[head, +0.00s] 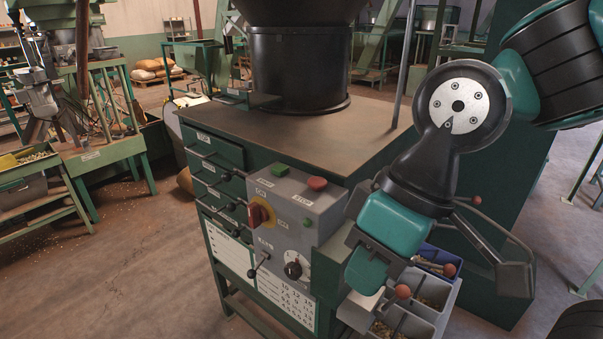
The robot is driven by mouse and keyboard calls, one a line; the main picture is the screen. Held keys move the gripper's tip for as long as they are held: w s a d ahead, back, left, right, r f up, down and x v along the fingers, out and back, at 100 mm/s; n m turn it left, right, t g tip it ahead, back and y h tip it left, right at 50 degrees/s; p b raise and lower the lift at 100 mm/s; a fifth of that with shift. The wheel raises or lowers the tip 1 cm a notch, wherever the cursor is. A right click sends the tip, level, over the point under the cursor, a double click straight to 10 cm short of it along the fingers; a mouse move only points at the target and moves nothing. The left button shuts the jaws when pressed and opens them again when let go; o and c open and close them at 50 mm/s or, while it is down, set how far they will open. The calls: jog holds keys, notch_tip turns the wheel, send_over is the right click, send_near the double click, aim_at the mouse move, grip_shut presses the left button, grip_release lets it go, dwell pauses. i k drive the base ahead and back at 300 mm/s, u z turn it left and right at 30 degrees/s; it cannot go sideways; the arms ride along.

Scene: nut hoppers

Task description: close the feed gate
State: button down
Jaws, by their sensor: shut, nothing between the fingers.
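A green machine cabinet (215,150) with a brown top stands in the middle, and a large black hopper (300,65) rises from it. Several levers with red-brown knobs show at its right side: one knob (476,200) is higher up, another knob (449,270) is by the bins, and a third knob (403,291) is close to my gripper. I cannot tell which part is the feed gate; it may be hidden behind my arm. My gripper (366,282) points down in front of the cabinet's right corner, shut and empty. Its fingertips are hard to make out, and contact cannot be told.
A grey control box (285,200) with green and red buttons and a rotary switch is left of my gripper. Grey bins (440,320) with nuts sit below it.

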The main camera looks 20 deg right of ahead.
aim_at(236, 99)
jog(key=u, duration=0.1)
jog(key=k, duration=0.45)
jog(key=u, duration=1.35)
jog(key=i, duration=0.75)
jog(key=z, duration=0.8)
jog(key=i, duration=0.6)
jog(key=z, duration=0.7)
